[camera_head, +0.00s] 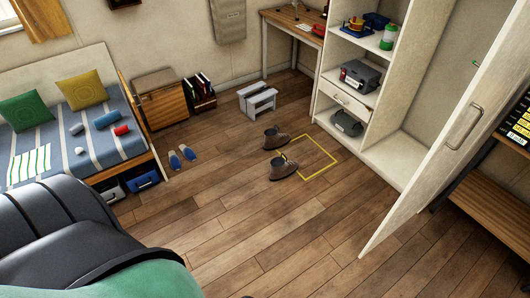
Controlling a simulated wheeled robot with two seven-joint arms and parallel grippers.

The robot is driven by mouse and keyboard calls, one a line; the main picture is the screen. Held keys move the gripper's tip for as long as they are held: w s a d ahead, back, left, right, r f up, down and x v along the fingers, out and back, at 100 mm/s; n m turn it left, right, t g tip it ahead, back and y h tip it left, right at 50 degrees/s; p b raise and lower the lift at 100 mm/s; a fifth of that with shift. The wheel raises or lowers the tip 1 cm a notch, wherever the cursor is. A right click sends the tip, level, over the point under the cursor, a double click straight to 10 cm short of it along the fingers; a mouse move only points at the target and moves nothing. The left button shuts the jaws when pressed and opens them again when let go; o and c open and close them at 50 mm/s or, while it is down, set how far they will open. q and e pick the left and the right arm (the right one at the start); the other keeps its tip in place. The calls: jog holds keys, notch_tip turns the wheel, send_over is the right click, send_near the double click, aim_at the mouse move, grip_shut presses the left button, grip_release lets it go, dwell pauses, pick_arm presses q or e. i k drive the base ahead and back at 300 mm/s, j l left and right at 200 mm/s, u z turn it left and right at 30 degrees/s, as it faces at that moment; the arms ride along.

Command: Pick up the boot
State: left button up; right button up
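The nearer boot (282,171) stands at the left edge of a yellow square outline (333,159) marked on the floor. The farther boot (272,140) is just behind it, near the outline's back left corner. The two boots are apart, and both look upright. Neither of my grippers is in view.
An open white cabinet (394,157) stands at the right, its door (440,150) swung out over the floor. A grey step stool (258,103) is behind the boots. Blue slippers (182,159) lie near the bed (121,142). The front middle floor is clear.

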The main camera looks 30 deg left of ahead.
aim_at(280, 170)
jog(key=u, duration=0.8)
jog(key=i+j, duration=0.05)
